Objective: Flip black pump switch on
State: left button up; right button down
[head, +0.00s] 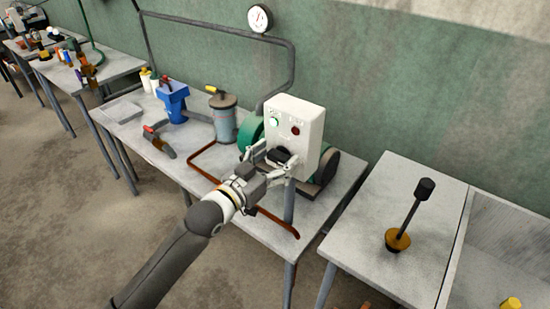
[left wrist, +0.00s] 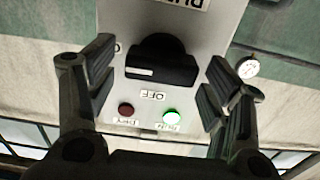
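The black pump switch (head: 279,156) is a rotary knob on the front of a white control box (head: 309,113). In the left wrist view, the picture is upside down and the switch (left wrist: 162,62) shows its bar lying level, with a white mark at its left end. An OFF label is below it, and a partly hidden label is to its left. My left gripper (head: 277,164) is open around the switch. In the left wrist view its fingers (left wrist: 158,85) stand either side, with gaps to the knob. My right gripper is out of view.
The box has a lit green lamp (left wrist: 171,117) and a dark red lamp (left wrist: 126,109). Behind the box stands a green pump (head: 251,131), beside a grey canister (head: 224,118). A brown pipe (head: 262,212) runs along the table. A plunger-like tool (head: 408,215) stands on the right table.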

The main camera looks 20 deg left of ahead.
pick_arm(q)
jog(key=v, duration=1.2)
dwell(0.6)
jog(key=w+a+f+n+g+y, duration=0.1)
jog(key=a+f+g+y, duration=0.15)
jog(key=f, duration=0.75)
jog(key=a+f+n+g+y, duration=0.1)
jog(key=a+f, duration=0.2)
jog(key=f, duration=0.7)
jog(key=s+a+f+g+y, duration=0.1)
jog(key=s+f, duration=0.2)
jog(key=f, duration=0.5)
jog(key=s+a+f+g+y, duration=0.1)
jog(key=s+a+f+g, duration=0.1)
jog(key=f, duration=0.7)
jog(key=s+d+f+g, duration=0.2)
jog(key=s+f+g, duration=0.3)
jog(key=s+f, duration=1.2)
jog(key=s+d+f+g, duration=0.2)
jog(key=s+f, duration=0.2)
jog(key=s, duration=0.5)
jog(key=s+d+f+g, duration=0.2)
jog(key=s+f, duration=0.3)
jog(key=s, duration=0.4)
jog(key=shift+s+y, duration=0.25)
jog(key=shift+y, duration=0.1)
